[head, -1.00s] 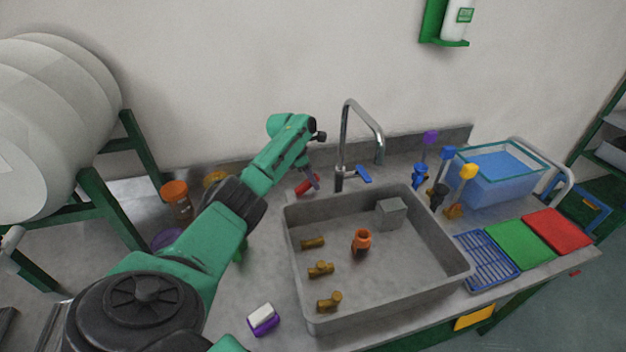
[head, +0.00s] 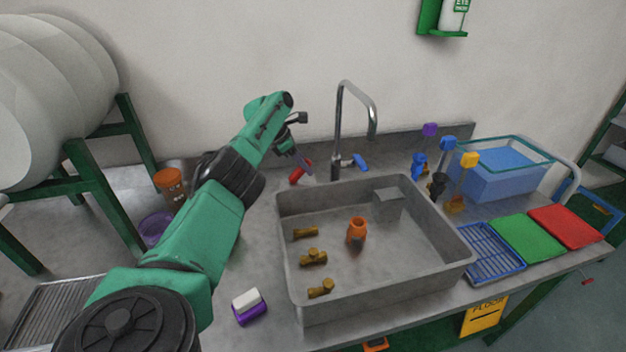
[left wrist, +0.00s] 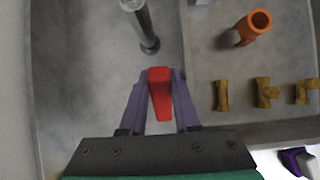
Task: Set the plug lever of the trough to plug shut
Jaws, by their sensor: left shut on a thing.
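The trough (head: 375,300) is a grey rectangular basin on the counter. A red lever (head: 300,171), which looks like the plug lever, stands behind its back-left corner, left of the tap. My left gripper (head: 305,163) reaches it from above. In the left wrist view, the red lever (left wrist: 160,90) sits between the purple fingers of my left gripper (left wrist: 160,75), which is shut on it. The lever's lower end and any pointer or marking are not clear. My right gripper is out of view.
The tall tap (head: 339,135) with a blue handle (head: 360,161) stands just right of my left gripper. A purple-and-white block (head: 248,306) lies on the counter at front left.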

